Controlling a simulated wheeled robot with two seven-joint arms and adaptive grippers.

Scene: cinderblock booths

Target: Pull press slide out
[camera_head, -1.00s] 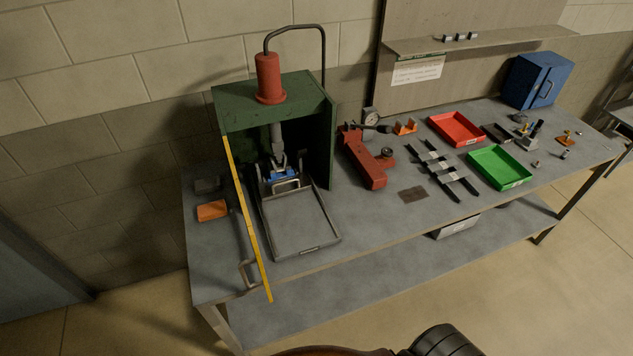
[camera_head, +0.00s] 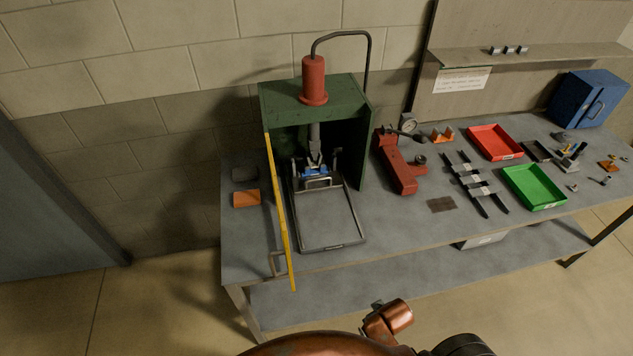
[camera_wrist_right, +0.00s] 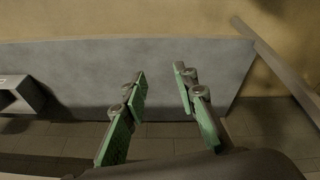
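The green press (camera_head: 313,97) with a red cylinder (camera_head: 313,80) on top stands on the left part of the workbench. Its press slide (camera_head: 328,221), a grey rectangular tray, sits at the press opening and extends toward the bench's front edge. A handle and a blue part (camera_head: 316,172) show at the slide's back, under the ram. A yellow-edged door (camera_head: 279,215) stands open on the left side. My right gripper (camera_wrist_right: 160,95) shows in the right wrist view, with its green-padded fingers apart and nothing between them. My left gripper is not in view.
A red pump (camera_head: 399,170), a red tray (camera_head: 495,142), a green tray (camera_head: 534,187), black rails (camera_head: 476,184) and a blue cabinet (camera_head: 588,98) are on the bench to the right. An orange block (camera_head: 246,198) lies left of the door. The floor in front is clear.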

